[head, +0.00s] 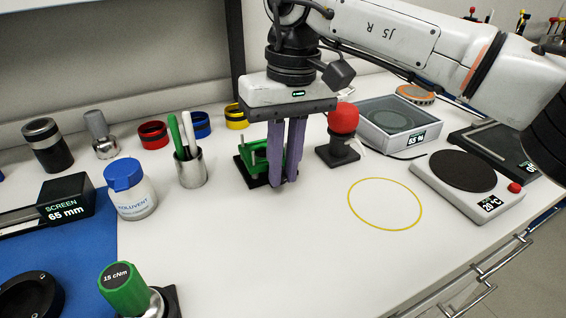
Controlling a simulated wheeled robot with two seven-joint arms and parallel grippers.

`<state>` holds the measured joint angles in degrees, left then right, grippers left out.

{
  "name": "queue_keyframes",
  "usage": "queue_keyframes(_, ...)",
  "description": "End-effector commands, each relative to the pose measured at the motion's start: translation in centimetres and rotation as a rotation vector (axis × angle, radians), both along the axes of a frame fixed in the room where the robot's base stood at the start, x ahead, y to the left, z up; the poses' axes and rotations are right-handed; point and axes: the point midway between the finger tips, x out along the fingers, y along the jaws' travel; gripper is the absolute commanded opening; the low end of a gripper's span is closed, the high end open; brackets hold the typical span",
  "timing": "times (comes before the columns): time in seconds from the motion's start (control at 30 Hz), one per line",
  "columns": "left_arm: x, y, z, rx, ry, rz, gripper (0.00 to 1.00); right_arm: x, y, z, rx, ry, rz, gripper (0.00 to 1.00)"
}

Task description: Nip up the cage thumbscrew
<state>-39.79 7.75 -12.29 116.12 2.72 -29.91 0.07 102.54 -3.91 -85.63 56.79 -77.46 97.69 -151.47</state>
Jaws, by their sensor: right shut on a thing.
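The green cage (259,157) stands on a small black base, left of the bench's middle. My right gripper (281,180) reaches down over it from above, its purple fingers upright and close together at the cage's right side. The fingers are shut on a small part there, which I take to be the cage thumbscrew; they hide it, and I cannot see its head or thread. A green-handled driver marked 15 cNm (124,289) stands at the front left, apart from the gripper. My left gripper is not in view.
A steel pen cup (191,170) and blue-capped solvent jar (130,190) stand to the left. A hotplate (467,185) is at right. The front middle is clear around a yellow ring (352,190).

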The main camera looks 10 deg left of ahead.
Motion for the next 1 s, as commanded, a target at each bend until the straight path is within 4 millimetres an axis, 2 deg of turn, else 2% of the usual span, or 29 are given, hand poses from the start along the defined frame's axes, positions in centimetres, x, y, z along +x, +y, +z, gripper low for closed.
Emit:
queue_keyframes(0.1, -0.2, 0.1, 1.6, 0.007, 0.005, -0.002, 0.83, 0.2, -0.4, 0.5, 0.081, 0.06, -0.006, 0.0)
queue_keyframes(0.23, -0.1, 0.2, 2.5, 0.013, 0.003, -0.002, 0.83, 0.5, -0.7, 0.1, 0.216, 0.151, -0.008, 0.0)
queue_keyframes(0.43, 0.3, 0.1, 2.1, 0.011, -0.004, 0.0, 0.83, 0.7, -1.0, -0.4, 0.38, 0.255, -0.003, 0.0)
queue_keyframes(0.77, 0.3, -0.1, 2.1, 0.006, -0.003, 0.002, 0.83, 0.8, -1.1, -0.3, 0.403, 0.268, -0.001, 0.0)
queue_keyframes(0.8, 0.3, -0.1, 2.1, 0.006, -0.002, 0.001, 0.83, 0.8, -1.1, -0.3, 0.403, 0.267, -0.002, 0.16)
queue_keyframes(0.9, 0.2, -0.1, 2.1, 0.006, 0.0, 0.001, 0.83, 0.8, -1.1, -0.3, 0.402, 0.267, -0.001, 0.32)
queue_keyframes(1.0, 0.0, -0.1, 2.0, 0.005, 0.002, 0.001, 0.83, 0.8, -1.1, -0.4, 0.401, 0.268, -0.001, 0.32)
